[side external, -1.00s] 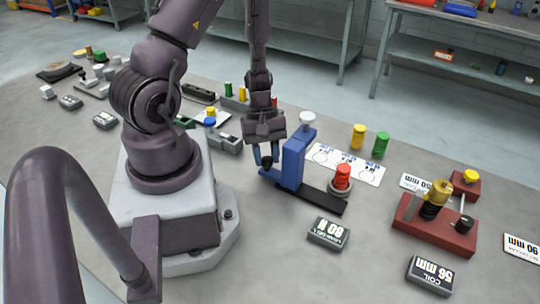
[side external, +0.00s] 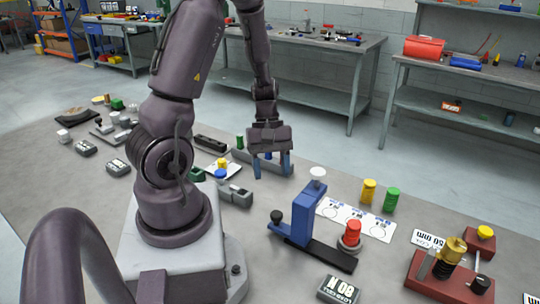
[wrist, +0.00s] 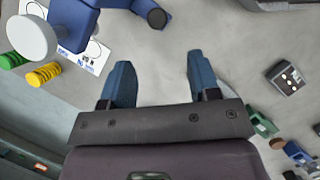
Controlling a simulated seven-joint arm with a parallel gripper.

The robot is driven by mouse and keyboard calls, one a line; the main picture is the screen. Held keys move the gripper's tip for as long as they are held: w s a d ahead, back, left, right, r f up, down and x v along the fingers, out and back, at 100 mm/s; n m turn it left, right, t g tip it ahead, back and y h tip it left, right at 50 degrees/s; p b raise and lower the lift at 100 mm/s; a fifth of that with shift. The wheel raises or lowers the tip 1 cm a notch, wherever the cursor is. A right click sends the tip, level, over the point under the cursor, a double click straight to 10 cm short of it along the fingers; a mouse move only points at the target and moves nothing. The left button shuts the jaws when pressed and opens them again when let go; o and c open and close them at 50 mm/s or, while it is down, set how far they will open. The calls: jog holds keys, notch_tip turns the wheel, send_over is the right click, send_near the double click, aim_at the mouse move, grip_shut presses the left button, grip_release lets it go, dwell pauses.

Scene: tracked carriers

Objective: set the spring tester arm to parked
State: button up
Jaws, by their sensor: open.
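The spring tester has a blue post (side external: 303,217) on a black base bar (side external: 328,256), with a white knob (side external: 318,173) on top. A short blue arm (side external: 288,230) with a black knob (side external: 276,216) points left from the post, away from the spring. My gripper (side external: 271,170) is open and empty, behind and above the tester, apart from it. In the wrist view, the fingers (wrist: 161,82) are spread over bare table, with the black knob (wrist: 157,18) beyond them.
A red-brown block (side external: 455,278) with a gold spring is at right. Bare table lies between gripper and tester.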

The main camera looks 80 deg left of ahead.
jog(key=shift+v, duration=1.55)
jog(key=d+r+m+t+y, duration=0.4)
jog(key=d+r+m+t, duration=0.1)
jog(key=d+r+m, duration=1.1)
notch_tip(320, 180, up, 3)
jog(key=shift+s+f+m+t, duration=0.15)
jog(key=shift+m+t, duration=0.15)
jog(key=shift+m, duration=0.7)
